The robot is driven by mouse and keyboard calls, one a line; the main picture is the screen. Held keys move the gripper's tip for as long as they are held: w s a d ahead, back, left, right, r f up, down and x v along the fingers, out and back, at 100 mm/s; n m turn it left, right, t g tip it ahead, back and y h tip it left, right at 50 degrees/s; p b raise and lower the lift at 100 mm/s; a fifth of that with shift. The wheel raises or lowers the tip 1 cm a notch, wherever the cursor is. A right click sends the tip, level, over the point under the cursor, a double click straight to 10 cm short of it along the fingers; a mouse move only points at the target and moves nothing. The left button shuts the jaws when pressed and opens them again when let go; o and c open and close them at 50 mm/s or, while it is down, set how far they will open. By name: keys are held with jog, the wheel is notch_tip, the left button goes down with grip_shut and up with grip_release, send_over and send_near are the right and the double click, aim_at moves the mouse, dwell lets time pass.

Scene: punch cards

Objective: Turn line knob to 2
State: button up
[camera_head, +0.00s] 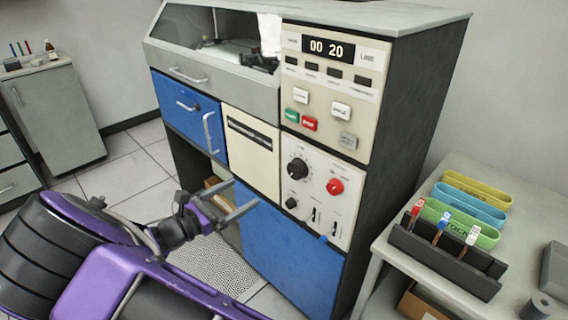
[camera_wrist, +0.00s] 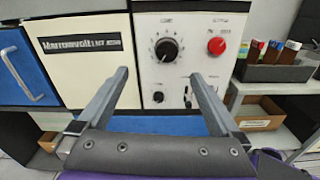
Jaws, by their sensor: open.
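The machine's lower cream panel (camera_head: 335,184) carries a large round black knob (camera_head: 298,169) with a dial scale around it. The knob also shows in the wrist view (camera_wrist: 166,50), above and between my fingers. A smaller black knob (camera_head: 291,203) sits below it and shows between the fingers in the wrist view (camera_wrist: 158,97). The labels are too small to read, so I cannot tell which is the line knob. My gripper (camera_head: 245,193) is open and empty, in front of the machine, left of and lower than the large knob in the head view, apart from it.
The display (camera_head: 328,49) reads 00 20. A side table (camera_head: 510,180) at right holds a black rack (camera_head: 445,262) and coloured trays. The tiled floor at left has free room.

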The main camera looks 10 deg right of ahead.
notch_tip(320, 180, down, 2)
jog(key=d+f+n, duration=0.1)
send_near(293, 172)
jog(key=shift+h, duration=0.3)
jog(key=x, duration=0.4)
jog(key=b+x, duration=0.1)
jog(key=x, duration=0.3)
jog(key=shift+w+d+f, duration=0.2)
jog(key=shift+w+d, duration=0.05)
jog(key=shift+d, duration=0.05)
jog(key=c, duration=1.3)
